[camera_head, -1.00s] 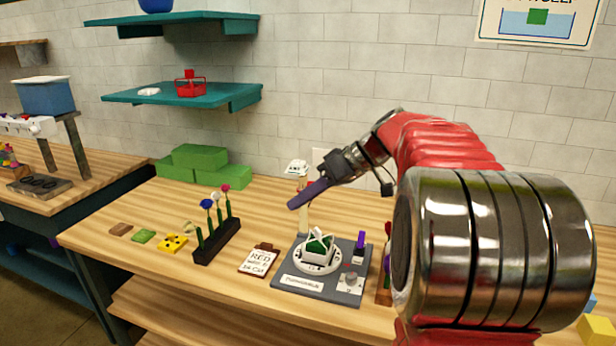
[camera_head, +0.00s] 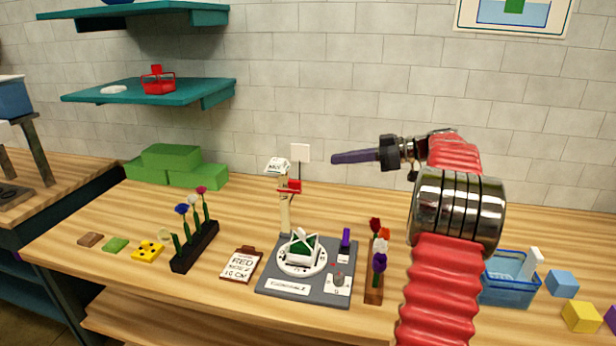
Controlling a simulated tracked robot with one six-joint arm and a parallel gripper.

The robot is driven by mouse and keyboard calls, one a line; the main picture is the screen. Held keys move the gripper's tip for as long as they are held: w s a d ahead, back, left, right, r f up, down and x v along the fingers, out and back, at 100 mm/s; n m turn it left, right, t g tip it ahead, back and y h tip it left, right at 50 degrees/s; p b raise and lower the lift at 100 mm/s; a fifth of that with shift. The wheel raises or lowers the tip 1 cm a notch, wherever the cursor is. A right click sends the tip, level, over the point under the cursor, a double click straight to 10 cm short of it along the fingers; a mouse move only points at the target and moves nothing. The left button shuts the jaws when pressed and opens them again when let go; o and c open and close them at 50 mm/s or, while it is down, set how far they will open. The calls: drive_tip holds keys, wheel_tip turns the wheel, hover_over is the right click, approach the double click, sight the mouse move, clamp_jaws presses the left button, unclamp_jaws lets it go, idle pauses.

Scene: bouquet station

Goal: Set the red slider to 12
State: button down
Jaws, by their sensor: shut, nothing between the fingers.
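The red slider (camera_head: 290,186) sits high on an upright pale post (camera_head: 285,212) behind the grey station plate. The post's scale is too small to read. A white block (camera_head: 277,165) with dark markings tops the post, and a blank white square (camera_head: 300,152) shows just behind. My gripper (camera_head: 336,159) has purple fingers pointing left, shut and empty. In the picture it is to the right of the post and a little higher than the slider, apart from both. A clipboard note (camera_head: 240,265) shows the word RED and a length in cm that is hard to read.
The grey plate (camera_head: 268,287) carries a white dial with a green piece, a purple slider and a knob. Flower racks stand at left (camera_head: 195,248) and right (camera_head: 373,290). A blue bin (camera_head: 508,292) and coloured blocks are at right. Green blocks (camera_head: 172,160) stand behind.

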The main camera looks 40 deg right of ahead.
drive_tip(key=w+a+f, duration=0.6)
drive_tip(key=w, duration=0.1)
drive_tip(key=shift+a+f, duration=0.2)
drive_tip(key=shift+f, duration=0.05)
idle(0.6)
